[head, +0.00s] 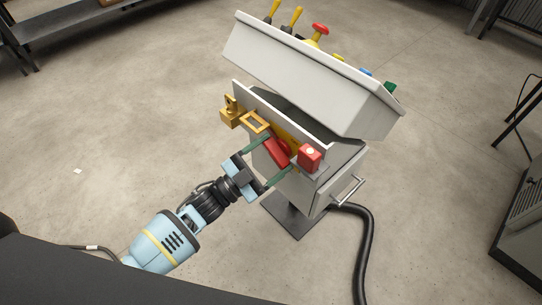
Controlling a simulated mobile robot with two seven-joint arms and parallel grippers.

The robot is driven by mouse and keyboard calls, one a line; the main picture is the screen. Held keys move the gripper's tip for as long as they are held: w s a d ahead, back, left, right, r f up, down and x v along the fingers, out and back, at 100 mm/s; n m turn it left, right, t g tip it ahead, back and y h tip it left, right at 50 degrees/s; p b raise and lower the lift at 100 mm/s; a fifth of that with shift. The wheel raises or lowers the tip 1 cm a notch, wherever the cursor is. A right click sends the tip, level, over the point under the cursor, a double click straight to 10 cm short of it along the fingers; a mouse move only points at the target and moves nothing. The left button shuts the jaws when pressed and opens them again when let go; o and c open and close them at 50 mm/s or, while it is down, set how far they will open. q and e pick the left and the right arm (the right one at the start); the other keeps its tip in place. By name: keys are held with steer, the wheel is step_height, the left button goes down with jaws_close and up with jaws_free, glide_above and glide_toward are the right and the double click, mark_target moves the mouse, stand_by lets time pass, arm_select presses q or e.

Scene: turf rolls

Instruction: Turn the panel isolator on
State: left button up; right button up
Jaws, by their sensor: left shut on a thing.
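The panel isolator has a red handle (275,148) in front of a yellow plate (291,136) on the near face of a grey control panel (300,75). My left gripper (279,154) reaches it from the lower left. Its two green fingers lie on either side of the red handle and are shut on it. The handle lies slanted in the picture. The gripper hides part of the handle and plate, and I cannot read any on or off marking. My right gripper is not in view.
A red box with a pale round spot (310,155) sits just right of the handle. A yellow frame (255,122) and a brass padlock (231,116) are to its left. Levers and coloured buttons top the panel. A black hose (366,250) runs along the floor.

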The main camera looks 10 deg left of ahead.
arm_select(q)
steer(key=m+g, duration=0.2)
steer(key=m, duration=0.2)
steer(key=shift+h, duration=0.4)
steer(key=m+g+p, duration=0.1)
steer(key=m, duration=0.3)
steer(key=shift+r+g, duration=0.15)
steer(key=shift+g, duration=0.25)
steer(key=m+g+y+p, duration=0.1)
steer(key=m, duration=0.3)
steer(key=shift+m+g+y+p, duration=0.3)
steer(key=shift+m+p, duration=0.2)
steer(key=shift+m, duration=0.5)
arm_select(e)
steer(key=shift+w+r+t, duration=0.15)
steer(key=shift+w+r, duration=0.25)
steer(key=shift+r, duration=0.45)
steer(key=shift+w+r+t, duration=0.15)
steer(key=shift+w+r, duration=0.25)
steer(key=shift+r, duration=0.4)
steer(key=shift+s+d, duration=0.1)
arm_select(q)
steer(key=o, duration=1)
steer(key=shift+c, duration=0.2)
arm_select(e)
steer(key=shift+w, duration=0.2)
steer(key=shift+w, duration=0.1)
